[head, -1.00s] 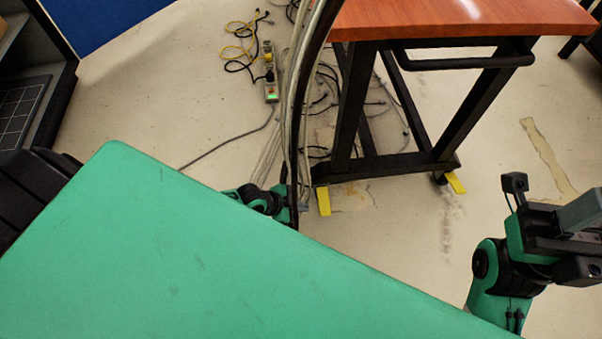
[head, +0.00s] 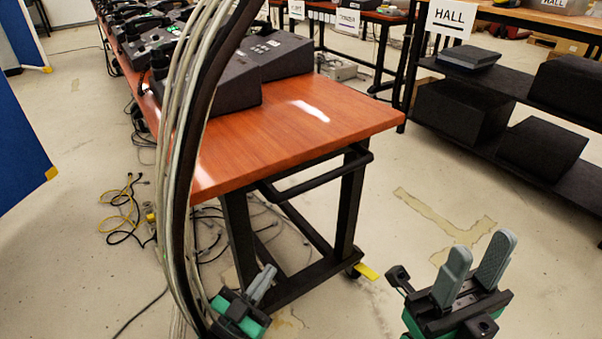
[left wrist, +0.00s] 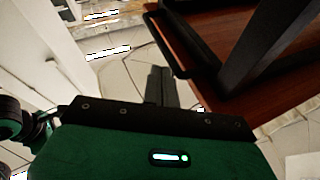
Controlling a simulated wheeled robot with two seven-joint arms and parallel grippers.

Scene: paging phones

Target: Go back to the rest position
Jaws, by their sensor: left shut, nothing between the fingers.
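My left gripper (head: 264,284) is low in the middle of the head view, in front of the wooden table's dark legs. Its grey fingers are together and hold nothing. In the left wrist view its fingers (left wrist: 160,86) are also together, with the table beyond them to the right. My right gripper (head: 478,266) is at the lower right of the head view, above the floor. Its two grey fingers point up and stand apart, with nothing between them.
The wooden table (head: 300,125) carries several dark desk phones (head: 222,88). Cables and a yellow cord (head: 118,205) lie on the floor at left. A dark shelf (head: 562,98) with black boxes and a HALL sign (head: 452,17) stands at right. Floor between table and shelf is clear.

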